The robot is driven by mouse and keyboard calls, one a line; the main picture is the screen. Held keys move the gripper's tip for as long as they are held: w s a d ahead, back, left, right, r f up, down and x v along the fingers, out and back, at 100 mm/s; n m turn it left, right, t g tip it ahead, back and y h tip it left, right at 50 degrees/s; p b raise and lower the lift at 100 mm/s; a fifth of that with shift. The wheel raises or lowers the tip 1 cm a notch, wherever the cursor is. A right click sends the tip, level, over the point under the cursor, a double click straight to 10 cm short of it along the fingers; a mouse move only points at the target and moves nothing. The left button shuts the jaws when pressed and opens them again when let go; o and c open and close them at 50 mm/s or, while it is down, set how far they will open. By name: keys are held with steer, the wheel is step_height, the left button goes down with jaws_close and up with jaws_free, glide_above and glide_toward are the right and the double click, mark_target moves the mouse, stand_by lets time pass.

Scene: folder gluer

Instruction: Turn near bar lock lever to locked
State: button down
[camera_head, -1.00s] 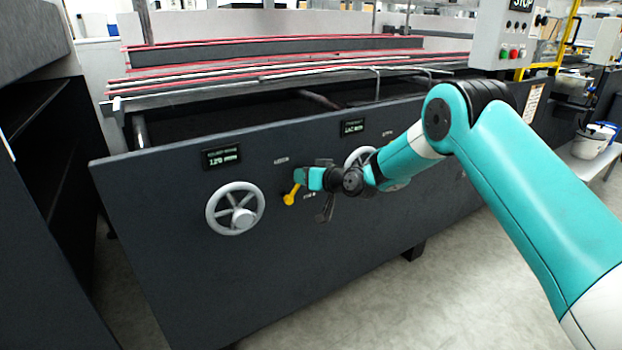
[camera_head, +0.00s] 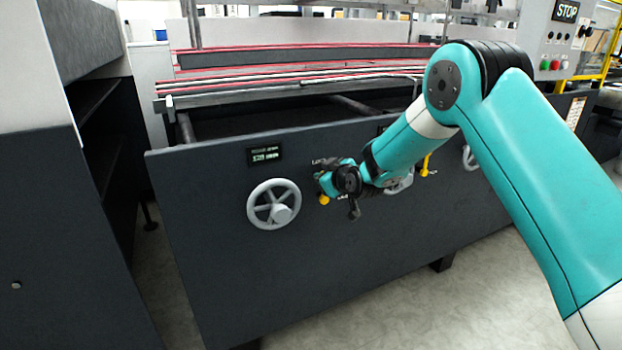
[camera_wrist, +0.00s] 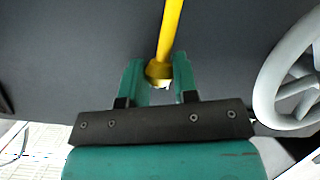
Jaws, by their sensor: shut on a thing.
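The near bar lock lever, a yellow rod, shows beside the left handwheel in the head view, where its yellow end (camera_head: 324,199) peeks out below my gripper (camera_head: 323,182). The rest of it is hidden by my gripper there. In the wrist view the yellow lever (camera_wrist: 171,30) runs from the top edge down to a thicker end between the two green fingers of my gripper (camera_wrist: 159,75). My gripper is shut on this lever, near that end. The lever's pivot and the lock marks cannot be made out.
A grey handwheel (camera_head: 273,204) stands close left of the lever in the head view; it also shows at the right in the wrist view (camera_wrist: 290,75). A second yellow lever (camera_head: 427,164) is partly behind my arm. A small display (camera_head: 265,156) sits above the left handwheel.

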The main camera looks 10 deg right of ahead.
steer(key=shift+s+d+f, duration=0.1)
steer(key=shift+f, duration=0.2)
steer(key=c, duration=0.9)
jaws_free()
steer(key=shift+r, duration=0.15)
steer(key=p+v, duration=0.1)
steer(key=v, duration=1.6)
steer(key=shift+s+r, duration=0.15)
